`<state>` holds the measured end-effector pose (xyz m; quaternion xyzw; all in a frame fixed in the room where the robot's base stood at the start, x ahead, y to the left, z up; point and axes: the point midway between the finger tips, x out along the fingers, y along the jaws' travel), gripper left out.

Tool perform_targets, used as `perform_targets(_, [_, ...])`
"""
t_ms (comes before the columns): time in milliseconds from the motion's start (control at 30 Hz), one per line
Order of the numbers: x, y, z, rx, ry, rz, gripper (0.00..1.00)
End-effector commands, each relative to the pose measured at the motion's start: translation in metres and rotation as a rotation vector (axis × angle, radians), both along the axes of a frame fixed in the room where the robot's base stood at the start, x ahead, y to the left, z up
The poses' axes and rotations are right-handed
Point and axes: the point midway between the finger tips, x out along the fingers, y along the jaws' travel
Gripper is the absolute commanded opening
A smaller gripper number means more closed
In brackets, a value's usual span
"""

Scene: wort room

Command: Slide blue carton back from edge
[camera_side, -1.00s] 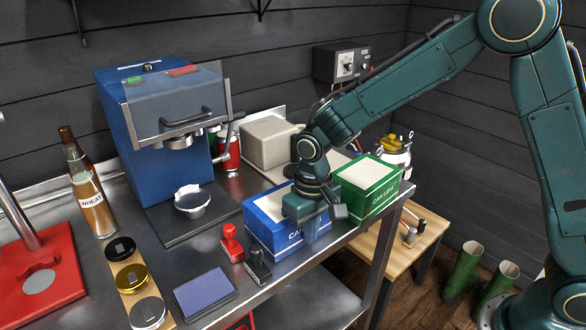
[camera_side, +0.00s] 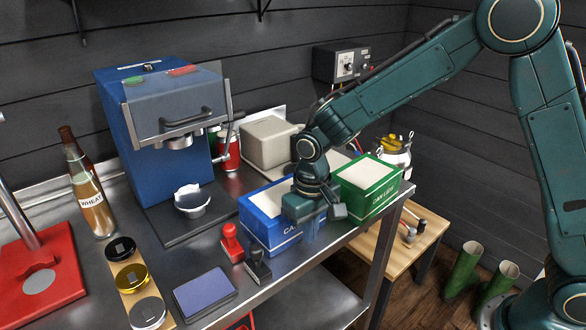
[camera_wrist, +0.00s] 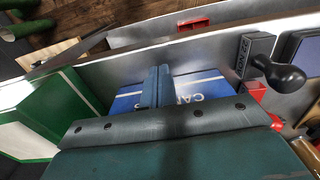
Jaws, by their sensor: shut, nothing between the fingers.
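The blue carton (camera_side: 262,222), open-topped with white inside, stands upright on the metal bench near its front edge. My gripper (camera_side: 312,228) is shut and empty, low at the carton's front right corner. In the wrist view the closed fingers (camera_wrist: 157,86) stand against the carton's lettered front side (camera_wrist: 196,88), on its bench-edge side. They look in contact, though the exact touch point is hard to tell. My gripper hides part of the carton's front and right side in the side view.
The green carton (camera_side: 366,190) stands close to the right of my gripper. Red stamp (camera_side: 231,242) and black stamp (camera_side: 258,266) stand just left of the blue carton. A blue pad (camera_side: 204,292) lies further left. The blue machine (camera_side: 165,130) and beige box (camera_side: 268,142) stand behind.

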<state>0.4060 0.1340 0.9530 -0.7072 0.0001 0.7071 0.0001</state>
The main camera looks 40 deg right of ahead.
Motion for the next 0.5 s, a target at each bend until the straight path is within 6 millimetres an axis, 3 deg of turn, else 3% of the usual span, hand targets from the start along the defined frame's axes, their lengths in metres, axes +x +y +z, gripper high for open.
perform_targets(233, [-0.026, 0.000, 0.001, 0.000, 0.000, 0.002, 0.00])
perform_targets(500, [-0.023, 0.000, 0.045, 0.002, -0.004, 0.001, 0.00])
